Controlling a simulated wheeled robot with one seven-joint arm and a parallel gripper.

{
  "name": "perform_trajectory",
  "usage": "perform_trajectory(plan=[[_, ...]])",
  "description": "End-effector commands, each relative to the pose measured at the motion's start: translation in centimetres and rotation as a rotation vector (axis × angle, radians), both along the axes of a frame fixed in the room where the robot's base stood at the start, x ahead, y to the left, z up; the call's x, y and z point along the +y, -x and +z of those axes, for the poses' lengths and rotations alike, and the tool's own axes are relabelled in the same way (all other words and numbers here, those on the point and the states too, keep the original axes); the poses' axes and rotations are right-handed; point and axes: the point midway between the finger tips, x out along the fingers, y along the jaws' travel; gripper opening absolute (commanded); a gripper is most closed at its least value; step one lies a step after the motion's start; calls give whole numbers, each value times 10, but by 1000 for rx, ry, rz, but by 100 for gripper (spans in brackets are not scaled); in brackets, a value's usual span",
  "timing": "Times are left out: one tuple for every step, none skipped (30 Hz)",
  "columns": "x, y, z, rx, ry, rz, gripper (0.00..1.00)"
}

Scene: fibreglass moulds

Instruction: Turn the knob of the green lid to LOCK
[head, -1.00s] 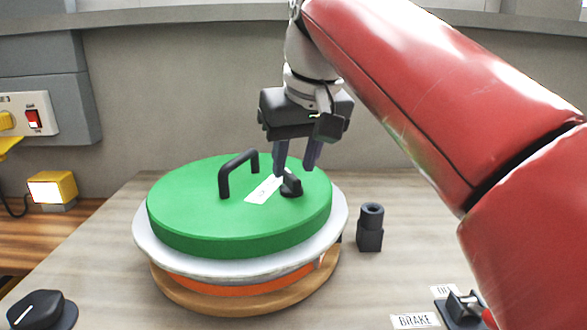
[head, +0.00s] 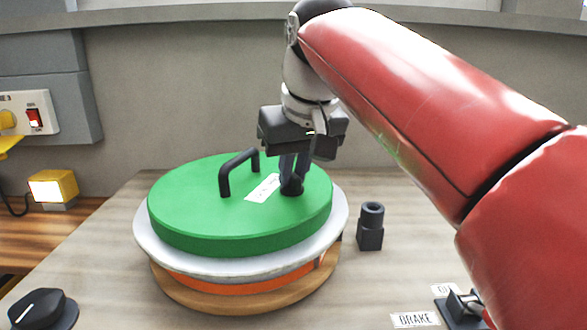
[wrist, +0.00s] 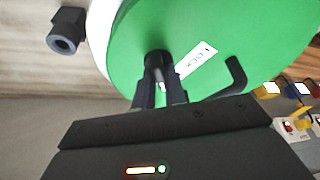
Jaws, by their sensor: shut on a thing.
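The green lid (head: 200,215) lies on a white-rimmed round mould with an orange band and a wooden base; it also fills the wrist view (wrist: 210,30). A black arched handle (head: 224,180) stands on the lid. The small black knob (head: 291,189) sits right of a white label (head: 263,187); the wrist view shows the knob (wrist: 157,60) and the label (wrist: 197,58), whose lettering looks like LOCK. My gripper (head: 293,180) points down at the lid with its fingers closed around the knob. The fingers hide part of the knob, so its pointing direction cannot be told.
A dark fitting (head: 370,227) stands right of the mould. A black dial (head: 42,309) is at the front left, and a switch (head: 463,306) with a BRAKE label (head: 415,320) at the front right. A yellow lamp (head: 52,188) and a red wall switch (head: 34,117) are left.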

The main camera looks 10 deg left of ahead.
Motion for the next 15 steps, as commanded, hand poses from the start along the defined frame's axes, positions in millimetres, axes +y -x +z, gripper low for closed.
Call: perform_trajectory(plan=[[0, 0, 0, 0, 0, 3, 0], [0, 0, 0, 0, 0, 8, 0], [-1, 0, 0, 0, 0, 14, 0], [-1, 0, 0, 0, 0, 21, 0], [-1, 0, 0, 1, -1, 29, 0], [-1, -1, 0, 0, -1, 43, 0], [-1, -1, 0, 1, -1, 55, 0], [-1, -1, 0, 1, -1, 69, 0], [-1, -1, 0, 1, -1, 89, 0], [-2, -1, 0, 1, -1, 107, 0], [-2, -1, 0, 0, -2, 127, 0], [-2, -2, 0, 0, 0, 156, 0], [-2, -2, 0, 0, -1, 178, 0], [-2, -2, 0, 1, -1, 202, 0], [-2, -2, 0, 1, -1, 238, 0]])
